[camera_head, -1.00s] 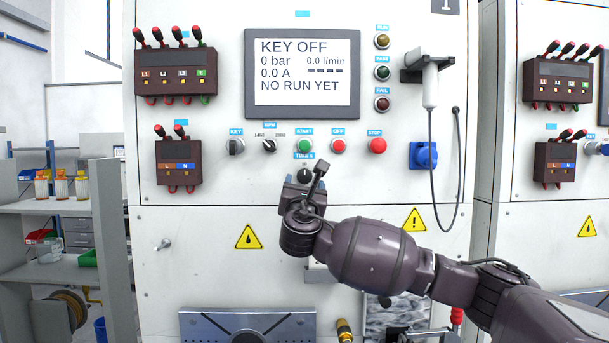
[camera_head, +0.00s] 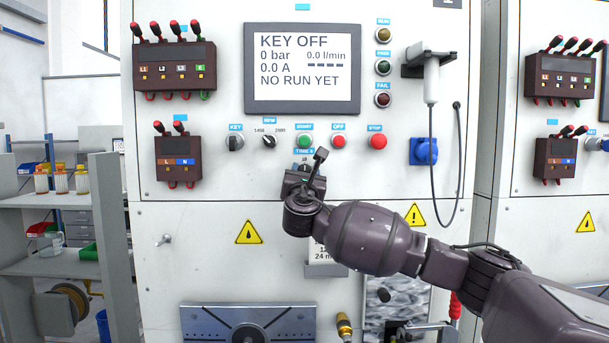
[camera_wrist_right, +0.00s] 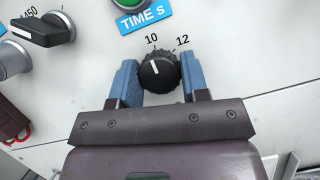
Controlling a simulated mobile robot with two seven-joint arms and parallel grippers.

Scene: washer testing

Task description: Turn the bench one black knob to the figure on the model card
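The black TIME S knob (camera_wrist_right: 160,73) is on the white panel. Its white mark points up, slightly left, near the printed 10; a 12 is to its right. My right gripper (camera_wrist_right: 160,80) has its blue fingers on either side of the knob, at or very near its edges; I cannot tell if they press on it. In the head view my right gripper (camera_head: 302,175) covers most of the knob, below the START button. A card (camera_head: 326,253) is mostly hidden behind my right arm; only bits of its print show, including "24 m". My left gripper is out of view.
The KEY switch (camera_head: 235,142), RPM knob (camera_head: 268,142), green START button (camera_head: 305,141), red OFF button (camera_head: 338,141) and red STOP button (camera_head: 378,141) line the panel above the gripper. The screen (camera_head: 303,68) reads KEY OFF, NO RUN YET.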

